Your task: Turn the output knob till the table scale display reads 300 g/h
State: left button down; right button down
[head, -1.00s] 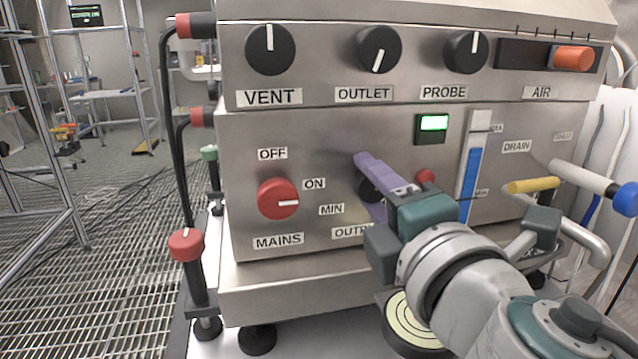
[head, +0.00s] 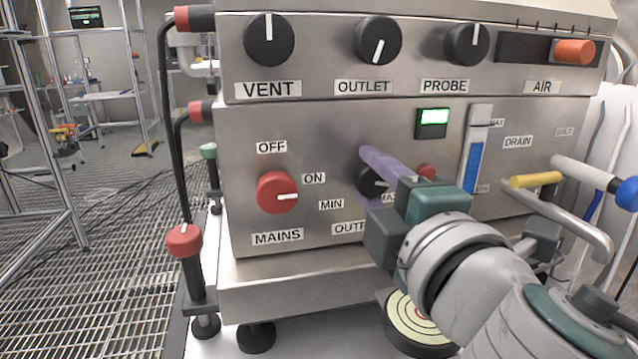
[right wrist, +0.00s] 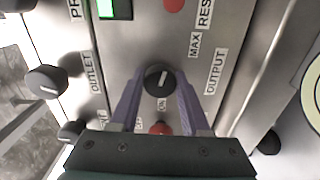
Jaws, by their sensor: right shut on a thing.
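The black output knob (head: 370,181) is on the lower steel panel, between the MIN and MAX labels and above its OUTPUT label. It is partly hidden by my right gripper in the head view. My right gripper (head: 376,178) has purple fingers, one on each side of the knob, and is shut on it. The right wrist view shows the knob (right wrist: 158,80) between the fingertips, with its white pointer line visible. A small green-lit display (head: 433,117) sits above and right of the knob; its reading is too small to make out. My left gripper is not in view.
A red button (head: 426,172) and a blue level gauge (head: 473,160) are right of the knob. The red MAINS knob (head: 277,193) is left. A yellow-tipped handle (head: 535,181) stands out near my right arm. A round ringed plate (head: 410,318) lies below.

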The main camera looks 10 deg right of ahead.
jog(key=m, duration=0.4)
jog(key=shift+m+b, duration=0.3)
jog(key=shift+b, duration=0.05)
jog(key=m, duration=0.3)
jog(key=shift+m, duration=0.3)
jog(key=shift+r+m, duration=0.1)
jog(key=shift+m, duration=0.4)
jog(key=shift+c, duration=1.9)
grip_release()
